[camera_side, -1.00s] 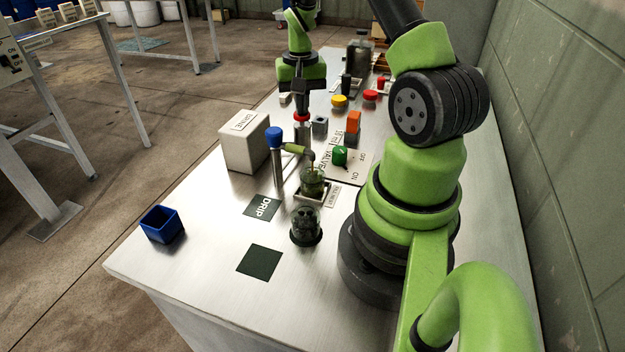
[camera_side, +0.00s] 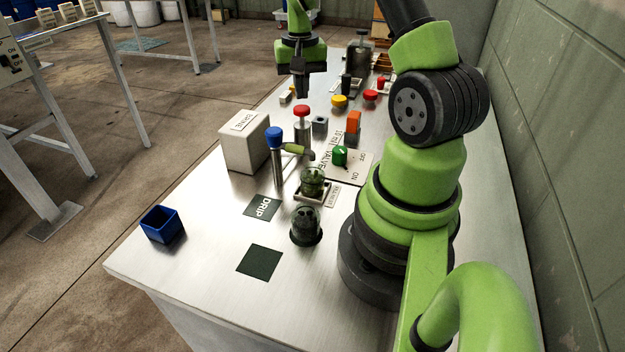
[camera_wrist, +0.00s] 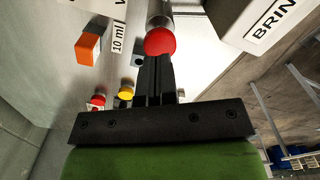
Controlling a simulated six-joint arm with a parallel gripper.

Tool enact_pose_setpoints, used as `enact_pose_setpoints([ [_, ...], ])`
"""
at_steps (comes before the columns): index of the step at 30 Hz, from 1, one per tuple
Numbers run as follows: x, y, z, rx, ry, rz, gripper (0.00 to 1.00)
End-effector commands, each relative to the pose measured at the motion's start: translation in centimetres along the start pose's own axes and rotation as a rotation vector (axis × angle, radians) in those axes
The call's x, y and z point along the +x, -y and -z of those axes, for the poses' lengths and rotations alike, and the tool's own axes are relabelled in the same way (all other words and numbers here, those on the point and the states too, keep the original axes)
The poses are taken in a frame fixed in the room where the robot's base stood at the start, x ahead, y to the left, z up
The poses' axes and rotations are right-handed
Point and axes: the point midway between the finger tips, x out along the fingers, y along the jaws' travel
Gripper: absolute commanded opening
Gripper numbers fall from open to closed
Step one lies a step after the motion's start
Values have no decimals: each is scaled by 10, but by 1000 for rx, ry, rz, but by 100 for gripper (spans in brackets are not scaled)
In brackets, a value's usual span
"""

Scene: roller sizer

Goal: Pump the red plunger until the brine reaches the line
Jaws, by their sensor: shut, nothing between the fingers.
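The red plunger (camera_side: 302,110) stands raised on its metal cylinder behind the blue-topped post. It also shows in the wrist view (camera_wrist: 160,41), just beyond my fingertips. My gripper (camera_side: 303,94) is shut and empty, a little above the red knob, apart from it in the side view. A glass jar (camera_side: 312,182) with greenish contents sits on a small tray below the green spout (camera_side: 295,149). Its fill line and exact level are too small to tell. The white BRINE box (camera_side: 239,150) stands to the left of the plunger.
A blue-topped post (camera_side: 276,155) stands in front of the plunger. A green valve knob (camera_side: 340,155), an orange block (camera_side: 353,122), a yellow button (camera_side: 339,101) and another red button (camera_side: 370,95) are to the right.

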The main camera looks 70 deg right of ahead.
Motion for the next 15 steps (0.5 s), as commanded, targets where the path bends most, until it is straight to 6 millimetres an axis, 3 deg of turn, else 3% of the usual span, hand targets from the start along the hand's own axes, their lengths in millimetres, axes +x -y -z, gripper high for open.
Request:
enact_pose_setpoints([
  [15, -4, 0, 0, 0, -2, 1, 0],
])
